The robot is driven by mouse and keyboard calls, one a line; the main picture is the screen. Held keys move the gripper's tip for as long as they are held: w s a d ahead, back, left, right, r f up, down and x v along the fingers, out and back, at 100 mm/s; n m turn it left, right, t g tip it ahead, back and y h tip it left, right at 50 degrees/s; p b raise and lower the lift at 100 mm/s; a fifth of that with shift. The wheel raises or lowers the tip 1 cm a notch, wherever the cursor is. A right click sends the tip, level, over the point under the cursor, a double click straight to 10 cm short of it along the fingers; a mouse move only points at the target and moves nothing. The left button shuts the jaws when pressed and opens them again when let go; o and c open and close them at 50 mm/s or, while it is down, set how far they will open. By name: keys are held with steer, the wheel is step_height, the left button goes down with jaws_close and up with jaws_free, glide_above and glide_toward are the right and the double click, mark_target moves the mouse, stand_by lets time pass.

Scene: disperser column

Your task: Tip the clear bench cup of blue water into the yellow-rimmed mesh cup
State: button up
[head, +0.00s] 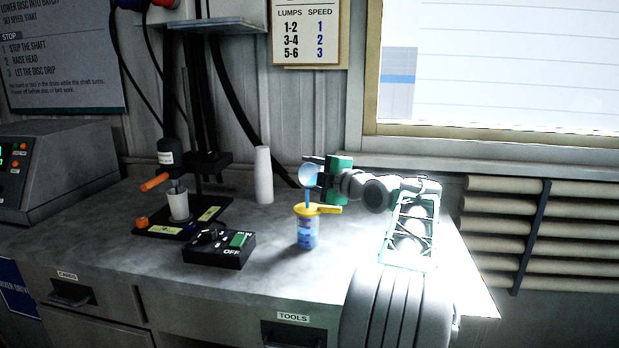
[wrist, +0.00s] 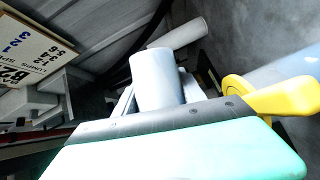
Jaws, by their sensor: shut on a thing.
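My gripper (head: 314,172) is shut on the clear bench cup (head: 308,175), above the bench. The cup is tipped well over, with its mouth towards the lower left. A blue stream runs from it down into the yellow-rimmed mesh cup (head: 307,238). The mesh cup stands upright on the bench, its yellow handle pointing right, and blue water shows inside it. In the wrist view the held cup (wrist: 156,82) looks pale between the fingers, and the yellow rim and handle (wrist: 280,102) show at the right. How much water is left in the held cup is hidden.
A black control box (head: 219,248) sits left of the mesh cup. A white cylinder (head: 263,176) stands behind. The disperser stand (head: 190,160) with a small cup (head: 178,204) is further left. Rolls (head: 540,230) fill a rack at the right.

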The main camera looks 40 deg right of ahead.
mark_target(309, 166)
steer(key=shift+s+a+r+n+t+b, duration=0.15)
steer(key=shift+n+b, duration=0.3)
steer(key=shift+b, duration=0.7)
steer(key=shift+w+a+r+n+t+b, duration=0.1)
steer(key=shift+r+n+t+b, duration=0.25)
steer(key=shift+b, duration=0.8)
steer(key=shift+s+a+r+n+b, duration=0.1)
steer(key=shift+n+b, duration=0.4)
steer(key=shift+b, duration=0.65)
steer(key=shift+s+a+r+n+t+b, duration=0.2)
steer(key=shift+n+b, duration=0.25)
steer(key=shift+b, duration=0.45)
steer(key=shift+w+a+r+n+t+b, duration=0.15)
steer(key=shift+r+n+b, duration=0.25)
steer(key=shift+b, duration=0.5)
steer(key=shift+s+r+n+t+b, duration=0.15)
steer(key=shift+n+b, duration=0.3)
steer(key=shift+b, duration=0.45)
steer(key=shift+w+a, duration=0.1)
steer(key=shift+w, duration=0.05)
